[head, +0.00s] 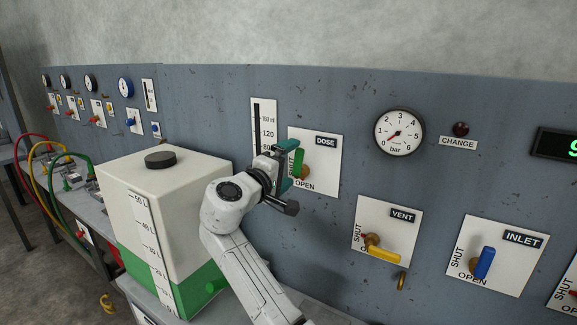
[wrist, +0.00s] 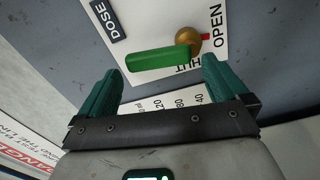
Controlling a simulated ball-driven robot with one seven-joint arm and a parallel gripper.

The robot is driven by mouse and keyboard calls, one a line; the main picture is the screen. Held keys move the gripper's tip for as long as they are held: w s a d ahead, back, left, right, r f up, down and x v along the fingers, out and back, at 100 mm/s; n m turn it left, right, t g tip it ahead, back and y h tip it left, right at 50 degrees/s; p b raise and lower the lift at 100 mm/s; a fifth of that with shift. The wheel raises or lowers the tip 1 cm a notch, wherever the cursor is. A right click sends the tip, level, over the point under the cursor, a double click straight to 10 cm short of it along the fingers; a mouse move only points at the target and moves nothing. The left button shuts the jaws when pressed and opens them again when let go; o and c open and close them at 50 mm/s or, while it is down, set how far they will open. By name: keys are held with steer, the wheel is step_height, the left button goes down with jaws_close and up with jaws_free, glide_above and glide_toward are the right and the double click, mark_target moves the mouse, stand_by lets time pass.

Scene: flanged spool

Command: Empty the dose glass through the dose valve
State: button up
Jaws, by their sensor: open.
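The dose valve's green handle (head: 299,161) stands upright on its white plate (head: 325,160) in the head view. In the wrist view the green handle (wrist: 155,61) runs left from its brass hub (wrist: 188,38), alongside the SHUT lettering it partly covers. The OPEN lettering and a red mark lie right of the hub. My gripper (wrist: 162,68) is open, its teal fingertips on either side of the handle; I cannot tell whether they touch it. The dose glass (head: 257,122) is a narrow dark column beside a millilitre scale, its lower part hidden by my gripper; its level is unclear.
The vent valve with a yellow handle (head: 384,255) and the inlet valve with a blue handle (head: 485,262) are to the right. A pressure gauge (head: 399,132) is above. A white and green tank (head: 165,220) stands left of my arm, close to it.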

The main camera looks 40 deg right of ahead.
steer(key=b+v, duration=0.2)
steer(key=v, duration=0.8)
